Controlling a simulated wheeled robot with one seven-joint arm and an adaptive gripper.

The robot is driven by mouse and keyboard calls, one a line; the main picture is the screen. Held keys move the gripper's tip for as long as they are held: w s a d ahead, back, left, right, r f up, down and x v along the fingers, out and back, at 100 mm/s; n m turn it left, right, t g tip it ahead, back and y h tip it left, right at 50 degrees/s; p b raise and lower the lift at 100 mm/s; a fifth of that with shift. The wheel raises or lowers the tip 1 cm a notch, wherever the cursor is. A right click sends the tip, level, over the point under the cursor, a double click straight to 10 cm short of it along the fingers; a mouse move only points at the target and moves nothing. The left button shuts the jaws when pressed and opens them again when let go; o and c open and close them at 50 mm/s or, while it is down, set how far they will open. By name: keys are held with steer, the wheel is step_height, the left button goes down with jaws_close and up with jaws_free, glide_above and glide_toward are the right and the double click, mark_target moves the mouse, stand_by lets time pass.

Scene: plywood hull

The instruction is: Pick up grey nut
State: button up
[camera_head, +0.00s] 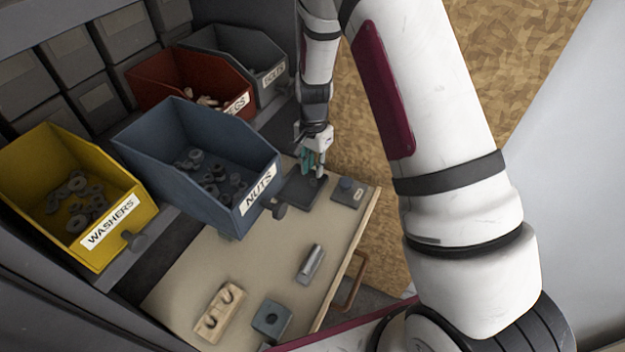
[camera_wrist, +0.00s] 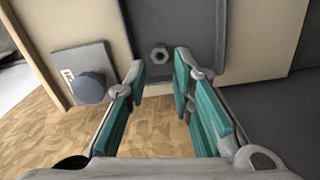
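A grey hex nut (camera_wrist: 160,54) lies on a dark grey plate (camera_wrist: 172,18) in the wrist view. It appears beyond and between my fingertips, apart from both. My gripper (camera_wrist: 160,78) is open, with teal pads on both fingers and nothing between them. In the head view my gripper (camera_head: 313,166) hangs over the dark plate (camera_head: 303,192) on the beige worktop (camera_head: 220,262). I cannot make out the nut clearly there.
A blue bin labelled NUTS (camera_head: 150,150) stands close left of my gripper. Yellow WASHERS (camera_head: 30,165) and red (camera_head: 150,80) bins flank it. A plate with a blue knob (camera_head: 346,190) sits right of the dark plate. A metal cylinder (camera_head: 311,264) lies nearer.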

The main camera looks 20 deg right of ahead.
mark_target(313, 181)
step_height(313, 181, down, 4)
steer(key=shift+f, duration=0.2)
steer(key=c, duration=0.5)
steer(key=shift+r, duration=0.1)
